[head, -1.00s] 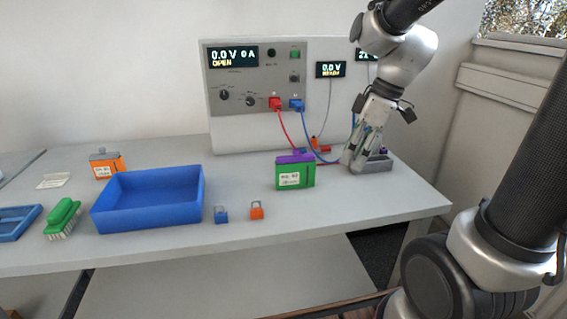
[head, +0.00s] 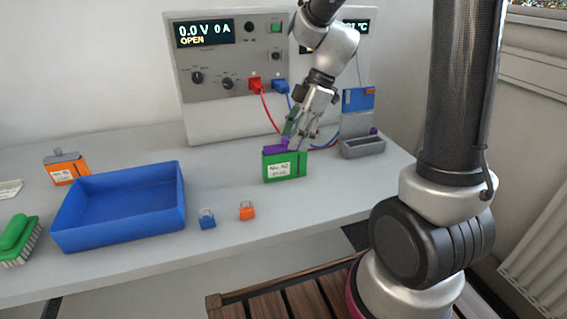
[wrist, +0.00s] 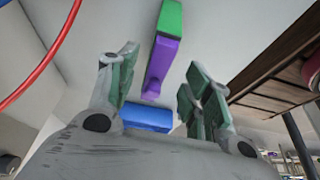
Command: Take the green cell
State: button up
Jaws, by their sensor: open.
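The green cell (head: 284,166) stands upright on the table in the head view, with a white label and a purple top. In the wrist view the green cell (wrist: 171,18) shows at the top of the picture, its purple part (wrist: 162,62) reaching down between the fingers. My gripper (head: 298,132) is open, just above and behind the cell's top in the head view. The wrist view shows my gripper (wrist: 158,88) with its fingers apart and nothing held between them. Whether a finger touches the cell cannot be told.
A blue bin (head: 120,208) stands to the left, with a blue padlock (head: 207,219) and an orange padlock (head: 247,211) beside it. An orange cell (head: 67,168) is behind the bin. A grey holder (head: 362,148) is right of the cell. Red and blue cables run from the cycler (head: 218,100).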

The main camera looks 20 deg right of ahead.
aim_at(285, 160)
jog(key=shift+x, duration=4)
jog(key=shift+w, duration=0.15)
grip_shut()
